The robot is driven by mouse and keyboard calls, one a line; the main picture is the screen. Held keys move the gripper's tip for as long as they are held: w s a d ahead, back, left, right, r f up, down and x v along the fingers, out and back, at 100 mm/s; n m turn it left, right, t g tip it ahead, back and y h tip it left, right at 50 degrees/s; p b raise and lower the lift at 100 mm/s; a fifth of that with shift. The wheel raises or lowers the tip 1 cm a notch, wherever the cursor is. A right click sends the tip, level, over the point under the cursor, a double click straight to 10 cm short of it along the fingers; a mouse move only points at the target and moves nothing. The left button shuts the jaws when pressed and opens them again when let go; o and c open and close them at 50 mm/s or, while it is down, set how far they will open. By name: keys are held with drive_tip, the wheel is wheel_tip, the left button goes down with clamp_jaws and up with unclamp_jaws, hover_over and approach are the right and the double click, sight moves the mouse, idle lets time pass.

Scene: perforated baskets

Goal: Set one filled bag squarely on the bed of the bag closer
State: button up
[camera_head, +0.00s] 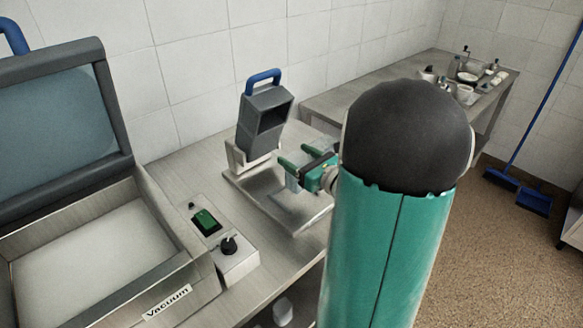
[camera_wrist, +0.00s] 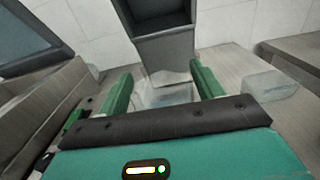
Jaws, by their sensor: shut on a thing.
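My gripper (camera_head: 297,158) is shut on a clear, see-through bag (camera_head: 293,180). In the wrist view the bag (camera_wrist: 165,96) shows between the two green fingers; its contents are hard to make out. The bag is over a flat steel plate (camera_head: 262,203) below a grey head (camera_head: 264,117) with a blue handle. Whether it touches the plate I cannot tell. A machine labelled "Vacuum" (camera_head: 165,303) stands at the left with its lid up and a pale, empty bed (camera_head: 85,262). Which of these two is the bag closer is not marked.
Another clear block-like bag (camera_wrist: 270,86) lies to the right in the wrist view. A control box (camera_head: 236,262) with a black knob and a green-screened panel (camera_head: 206,221) stand between machine and plate. A tiled wall is behind. A second table (camera_head: 370,92) holds small items.

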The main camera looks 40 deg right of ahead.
sight(301, 164)
drive_tip(key=shift+w+d+f, duration=0.2)
drive_tip(key=shift+w+f, duration=0.3)
drive_tip(key=shift+f, duration=0.1)
drive_tip(key=shift+w+d+f, duration=0.15)
drive_tip(key=shift+w+f, duration=0.3)
drive_tip(key=shift+f, duration=0.1)
drive_tip(key=shift+w+d+f, duration=0.1)
drive_tip(key=shift+w+f, duration=0.05)
drive_tip(key=shift+f, duration=0.75)
drive_tip(key=shift+w+f, duration=0.1)
drive_tip(key=shift+f, duration=0.75)
drive_tip(key=shift+f, duration=0.15)
drive_tip(key=o, duration=1.3)
drive_tip(key=shift+o, duration=0.2)
drive_tip(key=shift+r, duration=0.2)
drive_tip(key=s, duration=1.2)
drive_tip(key=shift+d, duration=0.2)
